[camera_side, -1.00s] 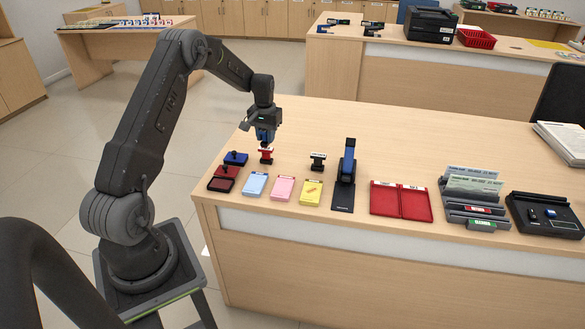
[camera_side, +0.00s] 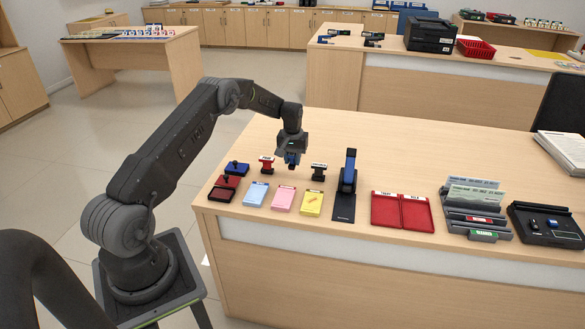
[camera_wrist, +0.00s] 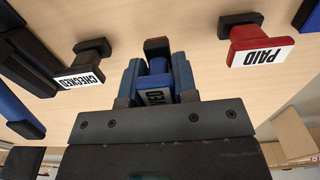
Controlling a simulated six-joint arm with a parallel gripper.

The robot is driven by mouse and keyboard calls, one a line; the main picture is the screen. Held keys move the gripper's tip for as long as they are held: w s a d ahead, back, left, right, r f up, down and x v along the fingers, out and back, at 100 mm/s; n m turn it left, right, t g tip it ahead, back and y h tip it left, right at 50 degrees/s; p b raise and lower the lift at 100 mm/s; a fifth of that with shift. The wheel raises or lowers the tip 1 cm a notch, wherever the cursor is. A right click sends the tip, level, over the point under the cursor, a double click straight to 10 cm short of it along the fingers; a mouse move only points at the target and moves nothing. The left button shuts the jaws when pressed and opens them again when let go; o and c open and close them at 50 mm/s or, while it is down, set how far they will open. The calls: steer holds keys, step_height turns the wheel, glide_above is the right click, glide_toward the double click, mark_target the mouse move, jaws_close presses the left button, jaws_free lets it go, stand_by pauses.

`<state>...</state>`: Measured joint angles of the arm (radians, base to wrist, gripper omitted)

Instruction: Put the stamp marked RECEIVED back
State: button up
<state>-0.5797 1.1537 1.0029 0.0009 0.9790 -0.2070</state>
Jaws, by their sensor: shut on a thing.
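My gripper (camera_side: 292,161) is over the near part of the counter, between the red PAID stamp (camera_side: 267,165) and the black CHECKED stamp (camera_side: 318,172). In the wrist view its blue fingers (camera_wrist: 158,85) are shut on a stamp (camera_wrist: 157,97) with a white label. The label is partly covered; the few letters that show fit RECEIVED. Beyond the fingers a dark block with a red edge (camera_wrist: 157,44) shows. The CHECKED stamp (camera_wrist: 88,66) is at left and the PAID stamp (camera_wrist: 260,42) at right, both apart from the gripper. Any gap under the held stamp is hard to judge.
In front lie blue (camera_side: 256,194), pink (camera_side: 283,199) and yellow (camera_side: 312,203) pads. A tall stapler (camera_side: 344,190) and red trays (camera_side: 402,211) are at right.

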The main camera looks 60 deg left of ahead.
mark_target(292, 168)
steer(key=shift+f, duration=1.85)
steer(key=shift+f, duration=0.1)
steer(key=o, duration=0.8)
